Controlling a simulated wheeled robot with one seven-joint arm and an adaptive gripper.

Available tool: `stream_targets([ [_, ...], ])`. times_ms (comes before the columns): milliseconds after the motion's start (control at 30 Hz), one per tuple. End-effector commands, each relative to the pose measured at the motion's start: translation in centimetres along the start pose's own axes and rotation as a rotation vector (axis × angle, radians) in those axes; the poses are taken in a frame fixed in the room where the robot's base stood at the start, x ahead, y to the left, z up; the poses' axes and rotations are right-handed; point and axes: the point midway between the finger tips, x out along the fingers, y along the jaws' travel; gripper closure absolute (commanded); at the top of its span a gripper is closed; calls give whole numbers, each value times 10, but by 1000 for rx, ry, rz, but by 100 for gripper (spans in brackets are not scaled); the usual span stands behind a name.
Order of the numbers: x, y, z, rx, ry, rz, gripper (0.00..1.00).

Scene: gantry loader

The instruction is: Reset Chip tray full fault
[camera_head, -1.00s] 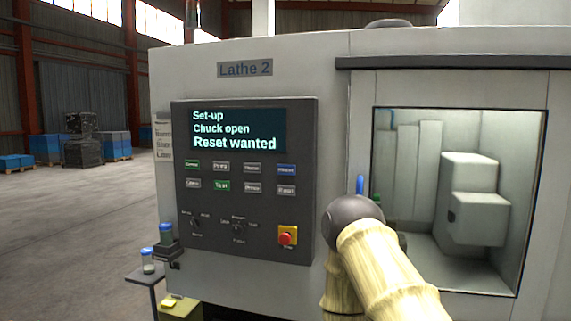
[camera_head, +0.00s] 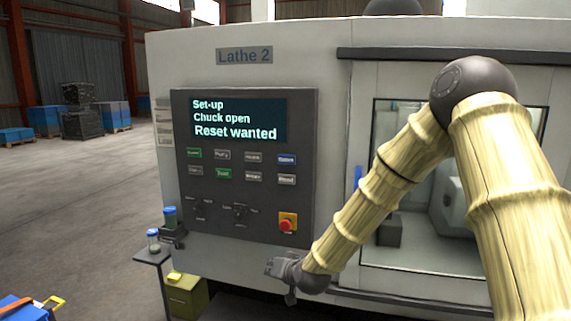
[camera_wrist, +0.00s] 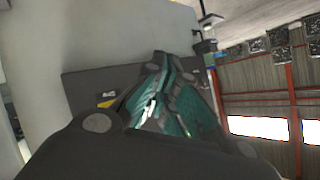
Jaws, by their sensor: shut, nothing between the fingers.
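The Lathe 2 control panel (camera_head: 245,220) is a dark plate on the machine's front. Its screen (camera_head: 237,120) reads "Set-up", "Chuck open", "Reset wanted". Below are two rows of buttons, including a blue button (camera_head: 286,159) at the upper right, a green button (camera_head: 223,174) and a grey button (camera_head: 286,179) that seems to read "Reset". Selector knobs and a red stop button (camera_head: 287,224) on yellow sit lower. My gripper (camera_head: 278,270) is below the panel's lower right corner, apart from the buttons. In the wrist view my gripper (camera_wrist: 160,75) is shut and empty, its fingers before a dark panel part.
The lathe's window door (camera_head: 440,275) is to the right, partly behind my arm. A small stand (camera_head: 152,257) with a blue-capped jar is at the panel's left. A yellow-green box (camera_head: 188,300) sits low beside the machine. The floor at left is open, with a blue case (camera_head: 25,310) at the bottom.

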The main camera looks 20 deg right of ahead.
Motion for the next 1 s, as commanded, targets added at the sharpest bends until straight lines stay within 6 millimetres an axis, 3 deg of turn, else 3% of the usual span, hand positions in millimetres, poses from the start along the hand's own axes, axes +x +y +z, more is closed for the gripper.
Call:
stream_targets([
  [33, -6, -13, -30, 8, 34, -17, 100],
  [300, -37, -68, -155, 48, 187, -105, 100],
  [500, -60, -95, -218, 68, 265, -154, 100],
  [700, -71, -106, -243, 76, 297, -174, 100],
  [1000, -71, -107, -245, 77, 300, -175, 100],
])
